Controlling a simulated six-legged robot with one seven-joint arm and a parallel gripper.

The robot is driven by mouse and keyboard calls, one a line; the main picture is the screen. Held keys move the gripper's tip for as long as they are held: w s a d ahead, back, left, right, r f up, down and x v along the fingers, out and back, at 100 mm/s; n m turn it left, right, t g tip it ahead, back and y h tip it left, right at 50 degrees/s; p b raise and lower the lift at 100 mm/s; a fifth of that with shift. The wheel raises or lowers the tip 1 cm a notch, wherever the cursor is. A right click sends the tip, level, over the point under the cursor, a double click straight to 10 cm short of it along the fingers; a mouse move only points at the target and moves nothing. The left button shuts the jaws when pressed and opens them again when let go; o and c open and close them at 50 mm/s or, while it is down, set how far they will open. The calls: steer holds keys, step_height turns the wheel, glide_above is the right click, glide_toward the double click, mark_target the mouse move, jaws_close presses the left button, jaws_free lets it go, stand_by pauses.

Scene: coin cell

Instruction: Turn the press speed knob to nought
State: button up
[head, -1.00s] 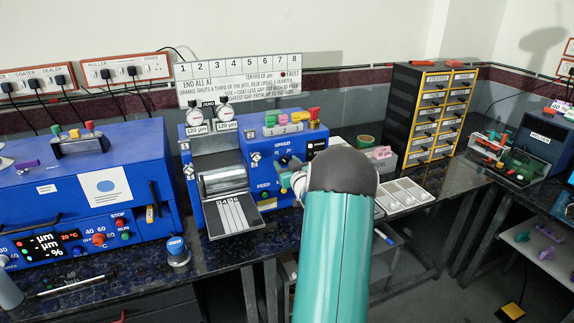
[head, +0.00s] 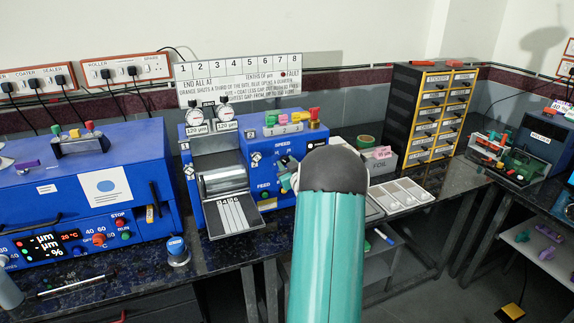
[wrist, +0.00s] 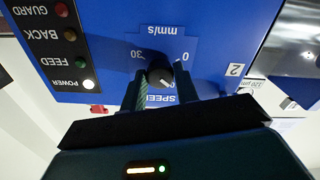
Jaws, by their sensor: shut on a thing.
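The speed knob (wrist: 159,72) is a dark round knob on the blue press panel, seen upside down in the wrist view. The scale around it reads 30 at left and 0 at right, with mm/s above. A white mark shows on the knob's lower side. My gripper (wrist: 160,84) is shut on the knob, one finger on each side. In the head view the blue press (head: 220,170) stands at the middle of the bench. My arm hides the knob and gripper tips there.
Beside the knob are the GUARD, BACK, FEED and POWER lamps (wrist: 88,84); POWER is lit white. A red part (wrist: 97,110) is near the panel edge. In the head view, a white tray (head: 400,195) lies right of my arm, before the drawer cabinet (head: 430,112).

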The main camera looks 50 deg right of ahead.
steer(key=n, duration=1.4)
stand_by(0.5)
steer(key=o, duration=1)
steer(key=shift+c, duration=0.2)
steer(key=shift+s, duration=0.15)
steer(key=v, duration=1.3)
steer(key=shift+s+a, duration=0.2)
steer(key=shift+s, duration=0.05)
